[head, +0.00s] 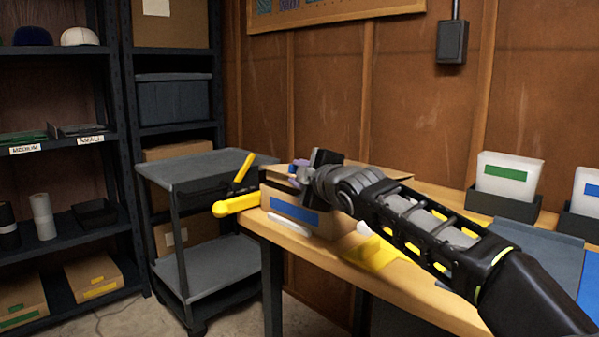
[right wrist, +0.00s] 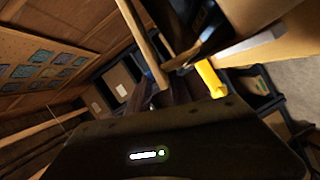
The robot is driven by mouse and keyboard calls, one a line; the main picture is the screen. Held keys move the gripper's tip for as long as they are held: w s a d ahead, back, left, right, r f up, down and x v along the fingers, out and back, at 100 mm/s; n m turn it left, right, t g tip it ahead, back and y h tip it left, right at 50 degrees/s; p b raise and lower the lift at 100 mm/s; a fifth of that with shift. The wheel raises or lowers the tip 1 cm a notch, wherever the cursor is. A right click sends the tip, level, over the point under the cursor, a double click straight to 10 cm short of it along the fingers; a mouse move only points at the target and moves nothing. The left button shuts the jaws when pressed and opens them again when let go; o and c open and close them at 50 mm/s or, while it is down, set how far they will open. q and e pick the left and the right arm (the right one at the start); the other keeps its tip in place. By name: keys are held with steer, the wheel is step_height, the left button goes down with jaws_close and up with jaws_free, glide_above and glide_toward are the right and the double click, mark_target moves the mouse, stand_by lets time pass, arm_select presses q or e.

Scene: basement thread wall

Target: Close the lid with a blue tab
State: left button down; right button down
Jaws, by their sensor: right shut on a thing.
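A cardboard box (head: 318,222) with a blue patch (head: 293,211) on its front stands on the wooden table. Its cardboard lid (head: 388,171) shows in part behind my arm, at the top right of the box. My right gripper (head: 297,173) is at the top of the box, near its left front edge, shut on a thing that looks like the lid. Small purple-blue bits show at the fingertips; the hand hides most of the grasp. In the right wrist view, cardboard (right wrist: 280,15) fills the upper right corner. My left gripper is not in view.
Yellow material (head: 372,252) is under my forearm. A grey cart (head: 205,166) stands left. A white bin with a green label (head: 508,178) stands at right.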

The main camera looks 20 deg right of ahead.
steer(key=shift+w+d+f, duration=0.1)
steer(key=shift+d+f, duration=0.25)
steer(key=c, duration=1.3)
jaws_free()
steer(key=shift+w+d, duration=0.1)
steer(key=shift+c, duration=0.2)
steer(key=shift+s+r, duration=0.2)
steer(key=s+p, duration=0.1)
steer(key=s, duration=0.4)
steer(key=s+r+p, duration=0.1)
steer(key=s, duration=0.1)
steer(key=shift+s+d+p, duration=0.15)
steer(key=shift+d+p, duration=0.15)
steer(key=shift+p, duration=0.05)
